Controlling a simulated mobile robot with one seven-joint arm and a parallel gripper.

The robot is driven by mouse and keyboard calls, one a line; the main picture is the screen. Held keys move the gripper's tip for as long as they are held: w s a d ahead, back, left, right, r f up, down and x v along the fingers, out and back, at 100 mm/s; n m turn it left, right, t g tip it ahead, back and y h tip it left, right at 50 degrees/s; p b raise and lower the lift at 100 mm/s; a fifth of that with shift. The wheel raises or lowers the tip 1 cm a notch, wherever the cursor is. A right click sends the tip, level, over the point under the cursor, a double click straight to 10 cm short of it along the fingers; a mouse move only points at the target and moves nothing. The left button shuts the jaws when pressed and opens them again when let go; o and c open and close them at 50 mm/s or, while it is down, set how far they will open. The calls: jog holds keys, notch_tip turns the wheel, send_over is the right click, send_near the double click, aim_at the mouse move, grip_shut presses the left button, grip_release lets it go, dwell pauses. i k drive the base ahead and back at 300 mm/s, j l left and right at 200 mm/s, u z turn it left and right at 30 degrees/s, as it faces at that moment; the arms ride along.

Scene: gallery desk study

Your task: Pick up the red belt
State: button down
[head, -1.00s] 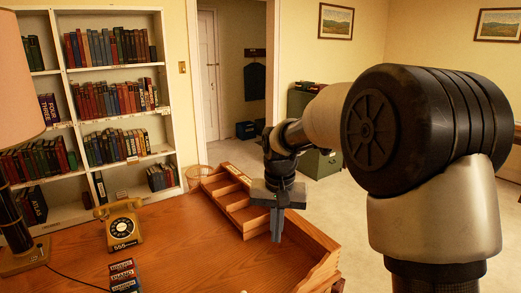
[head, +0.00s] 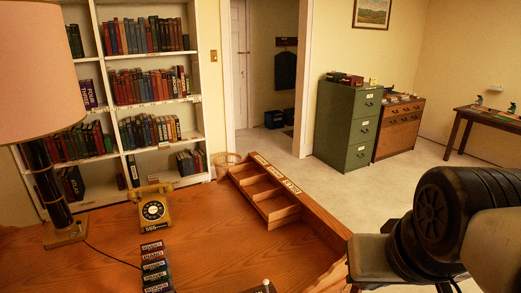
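I cannot make out a red belt in the head view. My gripper (head: 372,258) is at the lower right, beyond the desk's right edge in the picture. Only its grey hand part shows beside my dark arm joint. Its fingers are hidden or out of frame, so I cannot see whether it is open or shut, or whether it holds anything.
A wooden desk (head: 205,235) bears a lamp (head: 62,235), a yellow phone (head: 152,208), several small labelled boxes (head: 154,265) and a wooden compartment tray (head: 268,195). A green cabinet (head: 347,125) with dark red items on top stands behind, beside a brown drawer cabinet (head: 398,130). Pale floor lies between.

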aim_at(158, 244)
jog(key=u, duration=1.4)
